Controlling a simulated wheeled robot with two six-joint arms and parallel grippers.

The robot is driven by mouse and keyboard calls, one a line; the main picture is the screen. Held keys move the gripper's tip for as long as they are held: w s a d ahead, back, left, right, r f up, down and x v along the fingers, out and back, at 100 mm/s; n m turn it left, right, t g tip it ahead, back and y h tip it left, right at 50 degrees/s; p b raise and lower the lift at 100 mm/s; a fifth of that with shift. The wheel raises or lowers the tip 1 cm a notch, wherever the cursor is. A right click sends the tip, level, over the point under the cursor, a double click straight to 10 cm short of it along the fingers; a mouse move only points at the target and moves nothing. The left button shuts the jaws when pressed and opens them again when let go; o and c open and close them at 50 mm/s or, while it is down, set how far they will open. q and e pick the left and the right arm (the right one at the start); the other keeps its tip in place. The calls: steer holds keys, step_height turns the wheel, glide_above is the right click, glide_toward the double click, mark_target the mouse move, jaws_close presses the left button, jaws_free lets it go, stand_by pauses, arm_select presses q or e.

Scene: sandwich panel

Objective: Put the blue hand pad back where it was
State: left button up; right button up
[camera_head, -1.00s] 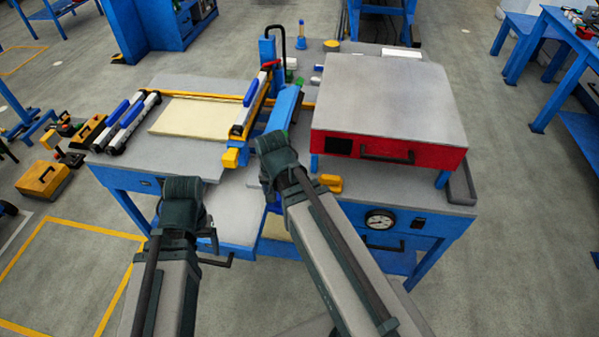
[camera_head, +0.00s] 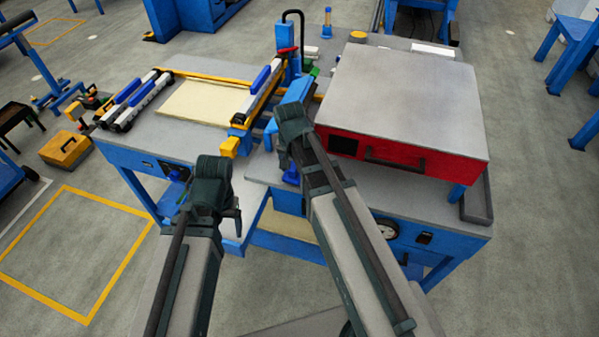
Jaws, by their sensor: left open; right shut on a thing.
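A small blue piece (camera_head: 291,175), which looks like the blue hand pad, shows just below my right gripper (camera_head: 292,158) at the front edge of the bench. My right gripper is shut on it; the wrist hides the fingers and much of the pad. My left gripper (camera_head: 236,212) is open and empty, in front of the bench's lower left section and apart from it.
The red press box (camera_head: 405,152) with a grey lid stands on the bench right of my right arm. A blue angled arm (camera_head: 297,90) stands behind my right wrist.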

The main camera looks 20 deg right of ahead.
mark_target(292, 168)
arm_select(q)
steer(key=shift+a+f, duration=0.1)
steer(key=shift+f, duration=0.75)
arm_select(e)
steer(key=shift+s+a+f, duration=0.1)
steer(key=shift+a+f, duration=0.15)
steer(key=shift+f, duration=0.5)
arm_select(q)
steer(key=shift+r, duration=0.15)
arm_select(e)
steer(key=shift+d, duration=0.15)
arm_select(q)
steer(key=shift+f+b, duration=0.25)
steer(key=shift+b, duration=0.1)
arm_select(e)
steer(key=shift+f, duration=0.1)
arm_select(q)
steer(key=shift+r, duration=0.1)
arm_select(e)
steer(key=o, duration=1.3)
arm_select(q)
steer(key=shift+r, duration=0.1)
arm_select(e)
steer(key=shift+r, duration=0.2)
